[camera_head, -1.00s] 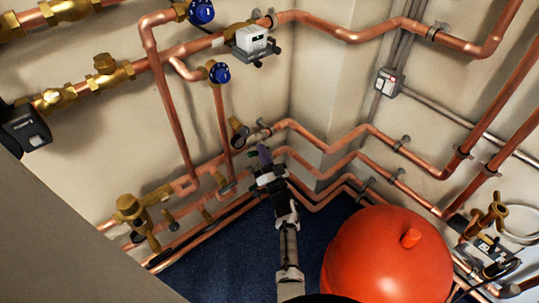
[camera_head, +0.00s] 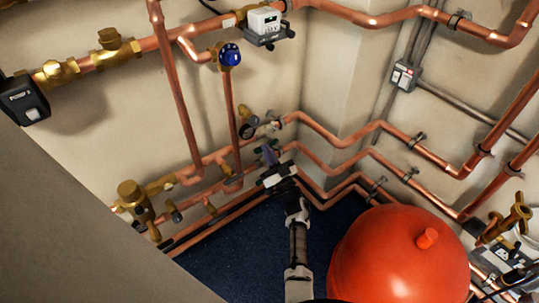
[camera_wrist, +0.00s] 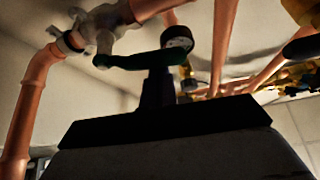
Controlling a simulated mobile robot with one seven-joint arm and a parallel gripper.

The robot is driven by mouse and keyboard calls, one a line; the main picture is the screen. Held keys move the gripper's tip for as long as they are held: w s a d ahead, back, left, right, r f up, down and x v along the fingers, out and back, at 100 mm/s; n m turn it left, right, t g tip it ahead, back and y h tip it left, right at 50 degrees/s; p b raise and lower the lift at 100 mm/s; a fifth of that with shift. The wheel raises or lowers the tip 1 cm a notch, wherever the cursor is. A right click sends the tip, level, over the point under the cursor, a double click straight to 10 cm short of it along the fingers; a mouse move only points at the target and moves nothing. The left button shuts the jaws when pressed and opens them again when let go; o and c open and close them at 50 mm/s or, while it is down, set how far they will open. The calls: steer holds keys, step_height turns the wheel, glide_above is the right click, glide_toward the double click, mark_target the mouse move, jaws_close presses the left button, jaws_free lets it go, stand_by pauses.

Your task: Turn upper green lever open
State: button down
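A dark green lever (camera_wrist: 140,60) shows in the wrist view, on a valve (camera_wrist: 92,25) in a copper pipe, lying roughly level across the picture. My gripper (camera_wrist: 157,88) rises as one narrow dark shape just under the lever; whether it touches the lever is unclear. In the head view my gripper (camera_head: 268,155) reaches into the corner beside the lower pipes, and the lever is too small to make out clearly there. I see only one finger shape, so I cannot tell whether the fingers are open or shut. Nothing is visibly held.
Copper pipes (camera_head: 345,142) run along both walls around my gripper. A big red tank (camera_head: 400,262) stands right of my arm. Blue floor (camera_head: 245,265) is clear to the left of my arm.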

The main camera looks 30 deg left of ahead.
steer(key=shift+s+f+n+g+b, duration=0.15)
steer(key=shift+f+n+g+b, duration=0.2)
steer(key=shift+f+n, duration=0.25)
steer(key=s+d+f+p, duration=0.1)
steer(key=s+d+p, duration=0.2)
steer(key=d, duration=0.4)
steer(key=s+d+f+p, duration=0.1)
steer(key=s+d+p, duration=0.2)
steer(key=d, duration=0.5)
steer(key=shift+s+f+p, duration=0.2)
steer(key=shift+s+p, duration=0.05)
steer(key=shift+p, duration=0.2)
